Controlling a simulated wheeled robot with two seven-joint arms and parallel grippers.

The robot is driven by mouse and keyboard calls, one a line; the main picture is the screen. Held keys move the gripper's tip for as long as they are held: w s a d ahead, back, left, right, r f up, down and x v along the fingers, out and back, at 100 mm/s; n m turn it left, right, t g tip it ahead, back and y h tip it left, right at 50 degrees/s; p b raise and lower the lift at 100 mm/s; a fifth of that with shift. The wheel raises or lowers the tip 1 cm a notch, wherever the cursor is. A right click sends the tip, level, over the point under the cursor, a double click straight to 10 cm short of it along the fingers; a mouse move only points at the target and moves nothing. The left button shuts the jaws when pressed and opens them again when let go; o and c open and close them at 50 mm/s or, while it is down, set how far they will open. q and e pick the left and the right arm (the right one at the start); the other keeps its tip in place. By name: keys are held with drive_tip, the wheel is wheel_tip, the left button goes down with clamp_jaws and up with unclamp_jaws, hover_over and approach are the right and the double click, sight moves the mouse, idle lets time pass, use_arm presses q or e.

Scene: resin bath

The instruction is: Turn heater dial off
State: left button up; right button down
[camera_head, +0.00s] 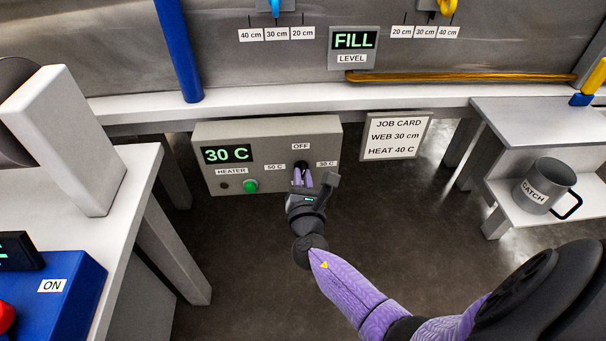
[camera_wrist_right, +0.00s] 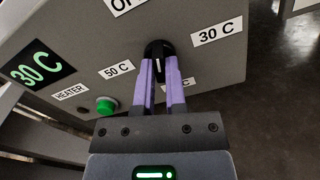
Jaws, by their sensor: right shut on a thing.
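The grey heater control box (camera_head: 235,140) hangs below the bench edge, and its display (camera_head: 227,154) reads 30 C. Its black dial (camera_head: 301,165) sits between a 50 C label on the left and a 30 C label on the right, with OFF above. My right gripper (camera_head: 303,178) is shut on the dial. In the right wrist view the purple fingers of the gripper (camera_wrist_right: 159,62) pinch the dial (camera_wrist_right: 157,46) from both sides. The fingers partly cover a lower label. I cannot tell for sure where the pointer aims. My left gripper is not in view.
A green button (camera_head: 250,186) is on the box, left of the dial. A job card (camera_head: 396,136) reads web 30 cm, heat 40 C. A catch mug (camera_head: 545,187) stands on a low shelf at the right. Open floor lies below the box.

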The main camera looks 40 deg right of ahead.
drive_tip(key=n+p, duration=0.1)
drive_tip(key=n, duration=0.2)
drive_tip(key=shift+n, duration=0.3)
idle(0.5)
drive_tip(key=c, duration=0.7)
unclamp_jaws()
drive_tip(key=p+v, duration=0.3)
drive_tip(key=v, duration=0.7)
drive_tip(key=shift+f, duration=0.1)
